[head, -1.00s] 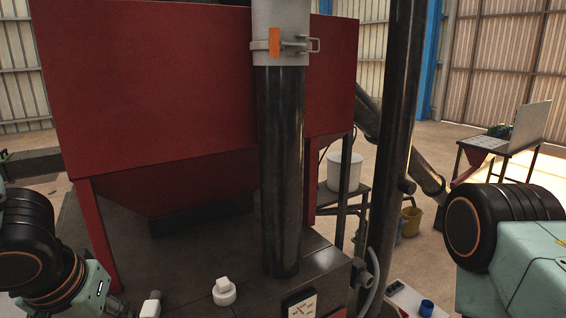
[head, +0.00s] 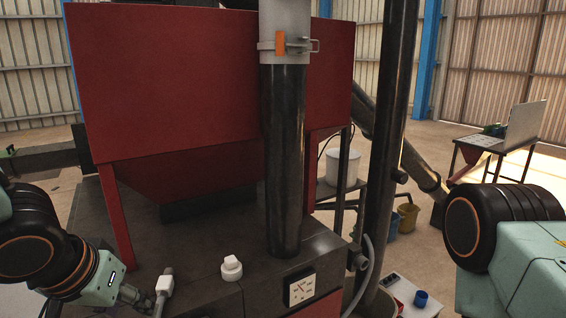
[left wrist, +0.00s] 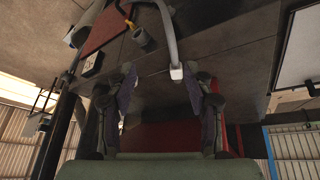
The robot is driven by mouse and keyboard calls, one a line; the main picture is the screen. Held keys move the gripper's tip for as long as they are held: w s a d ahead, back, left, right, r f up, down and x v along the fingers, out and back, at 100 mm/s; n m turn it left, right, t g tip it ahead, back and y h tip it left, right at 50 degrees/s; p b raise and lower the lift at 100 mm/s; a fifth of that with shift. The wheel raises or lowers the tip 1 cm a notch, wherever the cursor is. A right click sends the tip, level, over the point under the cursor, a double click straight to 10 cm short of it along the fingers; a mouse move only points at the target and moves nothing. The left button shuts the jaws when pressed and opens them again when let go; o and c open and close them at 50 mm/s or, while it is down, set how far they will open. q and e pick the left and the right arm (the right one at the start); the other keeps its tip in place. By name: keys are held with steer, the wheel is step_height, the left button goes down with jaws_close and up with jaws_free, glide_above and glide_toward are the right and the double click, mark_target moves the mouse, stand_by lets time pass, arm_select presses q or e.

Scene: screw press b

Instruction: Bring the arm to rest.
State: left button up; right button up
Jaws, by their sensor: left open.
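My left gripper (head: 146,299) is low at the left of the head view, beside a grey handle with a pale tip (head: 165,278). In the left wrist view my left gripper (left wrist: 160,76) has its two dark fingers spread apart. A grey bent bar with a white end (left wrist: 176,72) shows between them in the picture, nearer the right finger. I cannot tell whether it touches. Nothing is clearly held. My right arm shows at the right edge of the head view, but its gripper is out of view.
A red hopper (head: 170,90) stands behind. A small table with a blue cup (head: 420,298) is at the lower right.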

arm_select(q)
steer(key=w+d+f+m+t+h+b, duration=0.1)
steer(key=w+d+f+h+b, duration=0.15)
steer(key=d+f+b, duration=0.35)
step_height(320, 180, down, 22)
steer(key=s+a+y+b, duration=0.2)
steer(key=a+b, duration=0.1)
steer(key=b, duration=0.4)
steer(key=s+a+f+g+b, duration=0.1)
steer(key=s+f+g+b, duration=0.2)
steer(key=s+f+b, duration=0.3)
steer(key=s+a+f+n+g+y+b, duration=0.1)
steer(key=s+f+g+b, duration=0.2)
steer(key=s+f, duration=1.2)
step_height(320, 180, down, 7)
steer(key=b, duration=0.3)
steer(key=shift+s, duration=0.25)
